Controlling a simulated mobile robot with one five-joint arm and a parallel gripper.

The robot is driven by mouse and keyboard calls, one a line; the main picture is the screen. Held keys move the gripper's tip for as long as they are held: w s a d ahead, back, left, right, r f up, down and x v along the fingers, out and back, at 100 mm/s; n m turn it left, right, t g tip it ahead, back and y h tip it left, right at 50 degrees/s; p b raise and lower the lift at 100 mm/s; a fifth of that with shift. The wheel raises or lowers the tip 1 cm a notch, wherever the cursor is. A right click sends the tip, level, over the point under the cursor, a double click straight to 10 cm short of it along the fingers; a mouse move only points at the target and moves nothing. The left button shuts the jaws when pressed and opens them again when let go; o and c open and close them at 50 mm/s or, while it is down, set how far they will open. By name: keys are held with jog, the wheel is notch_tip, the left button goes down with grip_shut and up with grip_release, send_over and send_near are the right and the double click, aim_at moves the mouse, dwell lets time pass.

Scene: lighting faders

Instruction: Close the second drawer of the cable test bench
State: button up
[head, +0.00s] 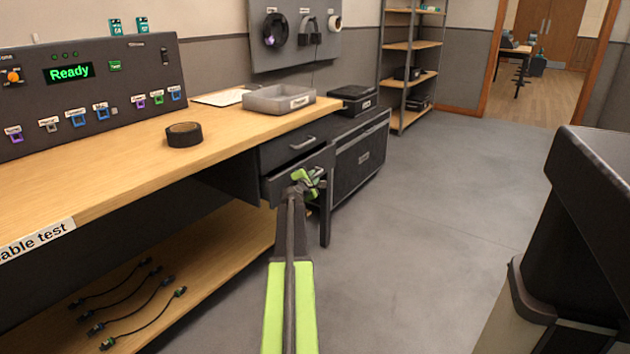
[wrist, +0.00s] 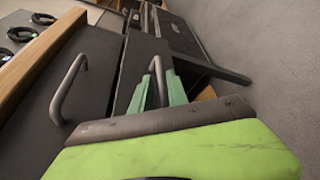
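The cable test bench (head: 205,155) has a wooden top and a dark drawer unit at its right end. The top drawer (head: 280,152) looks shut. The second drawer (head: 277,188) below it stands out somewhat past the top drawer's front. My gripper (head: 309,181) is at the second drawer's front. In the wrist view, the green fingers (wrist: 158,93) stand apart on either side of the second drawer's handle (wrist: 160,76). Whether they press on it is not clear. The top drawer's handle (wrist: 68,90) is left of the fingers. The second drawer's inside is mostly hidden.
A dark cabinet (head: 360,155) stands right of the drawers. A bench leg (head: 325,220) is close to my gripper. A large dark object (head: 590,210) fills the right foreground. Grey floor (head: 430,220) between them is clear. A tape roll (head: 184,134) and grey tray (head: 279,98) are on the bench.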

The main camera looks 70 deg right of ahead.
jog(key=shift+x, duration=1.4)
grip_shut()
dwell(0.4)
